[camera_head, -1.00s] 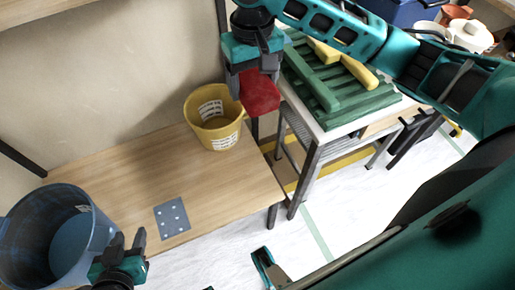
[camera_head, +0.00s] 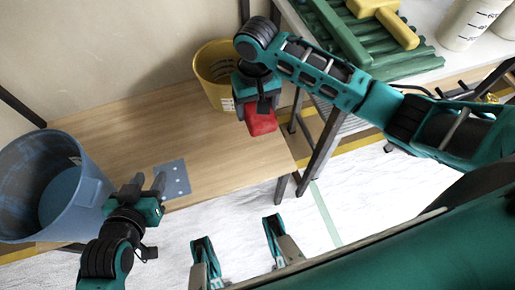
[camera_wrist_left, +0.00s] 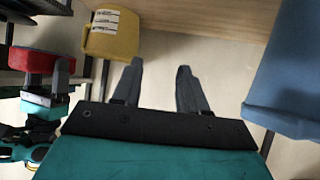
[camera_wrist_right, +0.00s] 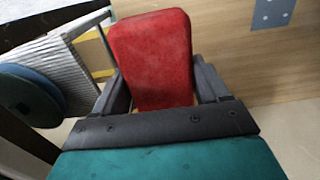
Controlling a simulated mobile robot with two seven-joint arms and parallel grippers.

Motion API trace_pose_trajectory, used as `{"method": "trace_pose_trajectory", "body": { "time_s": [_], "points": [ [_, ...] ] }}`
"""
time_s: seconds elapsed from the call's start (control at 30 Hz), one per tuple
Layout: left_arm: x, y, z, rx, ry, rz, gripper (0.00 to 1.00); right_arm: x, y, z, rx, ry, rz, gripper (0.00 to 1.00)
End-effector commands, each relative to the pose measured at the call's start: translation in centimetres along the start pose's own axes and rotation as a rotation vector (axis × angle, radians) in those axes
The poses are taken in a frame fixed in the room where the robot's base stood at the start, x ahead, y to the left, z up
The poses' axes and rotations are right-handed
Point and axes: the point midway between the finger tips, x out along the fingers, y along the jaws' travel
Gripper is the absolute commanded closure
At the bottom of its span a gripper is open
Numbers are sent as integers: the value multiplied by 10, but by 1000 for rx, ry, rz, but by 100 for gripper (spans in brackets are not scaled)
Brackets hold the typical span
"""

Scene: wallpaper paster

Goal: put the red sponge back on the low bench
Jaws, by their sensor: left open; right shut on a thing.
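My right gripper (camera_head: 258,102) is shut on the red sponge (camera_head: 262,123) and holds it over the right end of the low wooden bench (camera_head: 130,125). In the right wrist view the sponge (camera_wrist_right: 152,58) stands between both fingers, with bench top beyond it. I cannot tell how high the sponge is above the bench. In the left wrist view the sponge (camera_wrist_left: 42,62) shows at the far left in the right gripper. My left gripper (camera_head: 148,185) is open and empty near the bench's front edge, beside the blue bucket; its spread fingers show in the left wrist view (camera_wrist_left: 160,85).
A blue bucket (camera_head: 88,188) stands at the bench's left end and a yellow bucket (camera_head: 212,72) at its back right. A grey-blue plate (camera_head: 172,178) lies near the front edge. A table with a green rack (camera_head: 335,30) stands to the right. The bench middle is clear.

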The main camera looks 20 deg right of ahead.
Motion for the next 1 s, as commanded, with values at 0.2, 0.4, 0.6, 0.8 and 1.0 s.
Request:
{"method": "trace_pose_trajectory", "body": {
  "time_s": [0.2, 0.4, 0.6, 0.8, 1.0],
  "points": [
    [14, -1, 27, -2, -9, 0, 57, 63, 1, 2, 1, -5, 4, 58],
    [26, -1, 46, -4, -12, -1, 57, 116, 1, 1, -1, -3, 3, 58],
    [32, 0, 55, -11, -18, 1, 57, 145, 0, 1, -1, -1, 1, 58],
    [35, 3, 57, -17, -17, 6, 57, 165, 0, 1, 0, -2, 2, 58],
    [34, 4, 46, -16, 0, 10, 57, 185, 0, 1, -1, -2, 0, 58]
  ]
}}
